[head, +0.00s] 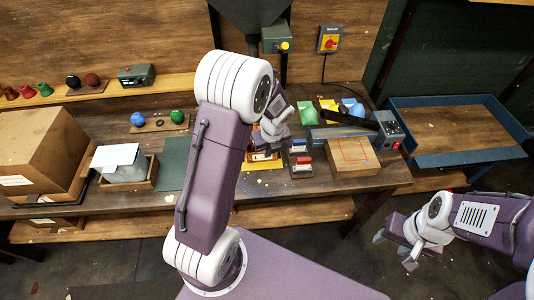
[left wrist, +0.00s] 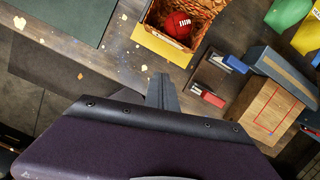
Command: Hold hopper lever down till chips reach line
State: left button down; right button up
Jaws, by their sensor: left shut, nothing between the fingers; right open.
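The dark grey hopper (head: 250,14) hangs at the top of the head view. A green-grey box (head: 275,38) beside it carries a lever with a yellow knob (head: 284,46). An open box (left wrist: 150,40) with brown shredded chips (left wrist: 205,8) and a red ball (left wrist: 178,24) stands on a yellow mat (left wrist: 160,45). My left arm partly hides it in the head view. My left gripper (left wrist: 162,90) is shut and empty, over the bench near the box, away from the lever. My right gripper (head: 394,250) is open and empty, off the bench's front. I see no fill line.
A switch box with a red button (head: 329,41) is on the wall. Red and blue stamps (head: 301,162), a wooden block (head: 352,158) and a blue tray (head: 458,157) lie to the right. Cardboard boxes (head: 40,140) and a grey bin (head: 125,168) stand left.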

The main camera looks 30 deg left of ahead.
pick_arm(q)
jog(key=c, duration=2.1)
grip_release()
jog(key=shift+s+r, duration=0.15)
jog(key=shift+s, duration=0.25)
jog(key=o, duration=0.5)
jog(key=w+a+f+n+b, duration=0.1)
jog(key=a+n+b, duration=0.1)
jog(key=n, duration=0.9)
jog(key=w+a+f+n+t+b, duration=0.1)
jog(key=a+n, duration=0.4)
jog(key=n, duration=0.6)
jog(key=w+a+f+n+t+b, duration=0.1)
jog(key=a+f+n+b, duration=0.2)
jog(key=n, duration=0.8)
jog(key=shift+w+a+b, duration=0.25)
jog(key=shift+a+b, duration=0.1)
jog(key=shift+b, duration=0.35)
jog(key=shift+d+r, duration=0.1)
pick_arm(e)
notch_tip(320, 180, down, 7)
jog(key=shift+s+f, duration=0.15)
